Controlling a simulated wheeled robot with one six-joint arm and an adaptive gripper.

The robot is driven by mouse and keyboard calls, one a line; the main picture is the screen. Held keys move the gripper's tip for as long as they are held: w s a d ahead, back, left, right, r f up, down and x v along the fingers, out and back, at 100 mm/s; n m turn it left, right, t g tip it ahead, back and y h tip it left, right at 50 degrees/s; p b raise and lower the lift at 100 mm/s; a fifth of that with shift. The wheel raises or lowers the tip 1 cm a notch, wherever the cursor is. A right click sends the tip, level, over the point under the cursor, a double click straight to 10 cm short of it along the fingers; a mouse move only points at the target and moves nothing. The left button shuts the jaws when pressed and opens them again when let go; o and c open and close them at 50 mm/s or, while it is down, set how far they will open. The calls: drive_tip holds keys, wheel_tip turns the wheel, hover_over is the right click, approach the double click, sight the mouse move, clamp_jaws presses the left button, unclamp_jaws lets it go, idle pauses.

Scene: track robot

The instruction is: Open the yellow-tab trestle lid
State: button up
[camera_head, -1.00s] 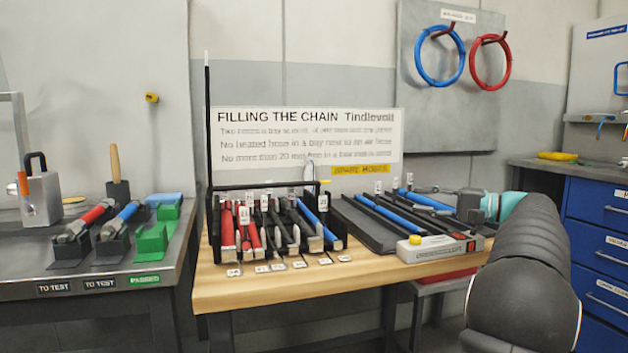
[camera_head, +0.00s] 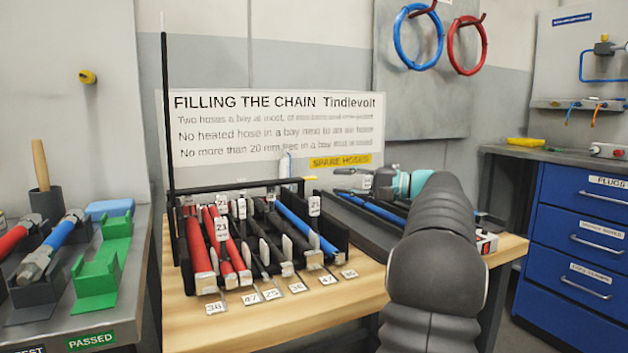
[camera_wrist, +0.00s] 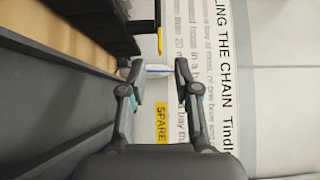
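A yellow tab (camera_head: 311,178) sits at the right end of a thin black bar (camera_head: 245,185) across the top of the black hose rack, which I take as the trestle lid. The bar lies level over the hoses. The yellow tab also shows in the wrist view (camera_wrist: 159,40), ahead of the fingers. My gripper (camera_wrist: 158,88) is open and empty, its two fingers apart.
Red, black and blue hoses lie in the rack, with numbered labels in front. A tall black rod (camera_head: 166,110) stands at its left end. A white object (camera_head: 284,165) stands behind the bar, before the sign (camera_head: 270,130). A grey tray (camera_head: 350,232) lies right of the rack.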

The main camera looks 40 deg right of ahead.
sight(315, 179)
drive_tip(key=x, duration=0.7)
drive_tip(key=shift+w+a, duration=0.1)
drive_tip(key=shift+w, duration=0.15)
clamp_jaws()
